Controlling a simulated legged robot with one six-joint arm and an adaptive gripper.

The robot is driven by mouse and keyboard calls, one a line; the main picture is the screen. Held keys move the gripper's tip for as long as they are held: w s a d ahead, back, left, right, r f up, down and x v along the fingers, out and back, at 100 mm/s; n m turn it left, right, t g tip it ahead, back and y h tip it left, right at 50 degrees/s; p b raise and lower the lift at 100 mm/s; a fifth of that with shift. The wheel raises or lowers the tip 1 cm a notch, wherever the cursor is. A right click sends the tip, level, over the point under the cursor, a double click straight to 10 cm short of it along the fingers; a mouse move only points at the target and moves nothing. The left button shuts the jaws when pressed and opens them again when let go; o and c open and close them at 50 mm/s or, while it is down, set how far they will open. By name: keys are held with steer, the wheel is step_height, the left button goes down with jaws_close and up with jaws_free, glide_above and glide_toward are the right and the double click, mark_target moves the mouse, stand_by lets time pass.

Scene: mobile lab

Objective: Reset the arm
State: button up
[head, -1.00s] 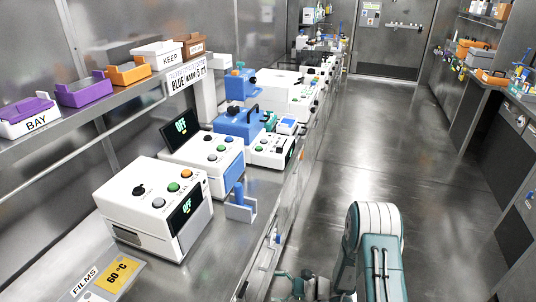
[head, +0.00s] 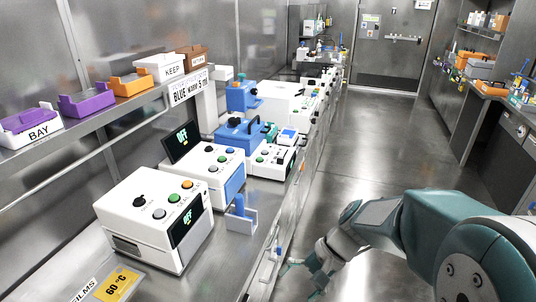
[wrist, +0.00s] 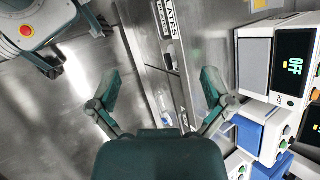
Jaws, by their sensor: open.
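My gripper (head: 300,272) is at the lower middle of the head view, over the aisle floor beside the bench front. In the wrist view its two fingers (wrist: 160,98) stand wide apart with nothing between them. Beyond them are the floor and the bench's front edge with a drawer label reading "PLATES" (wrist: 167,18). My arm is bent and reaches in from the right of the head view. The right finger shows close to the bench-front side in the wrist view; I cannot tell the exact gap.
The left bench holds a white device reading OFF (head: 155,218), a second white device (head: 208,168) and a blue holder (head: 241,218). A shelf above carries purple (head: 87,101) and orange trays (head: 130,84). The aisle floor (head: 370,130) ahead is clear. Another bench stands at right.

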steer(key=s+d+r+n+t+h, duration=0.5)
steer(key=s+d+r+t+h, duration=0.2)
steer(key=s+d+r, duration=0.2)
steer(key=shift+s+d+r+t, duration=0.15)
steer(key=shift+s+r+t, duration=0.3)
steer(key=shift+r, duration=0.6)
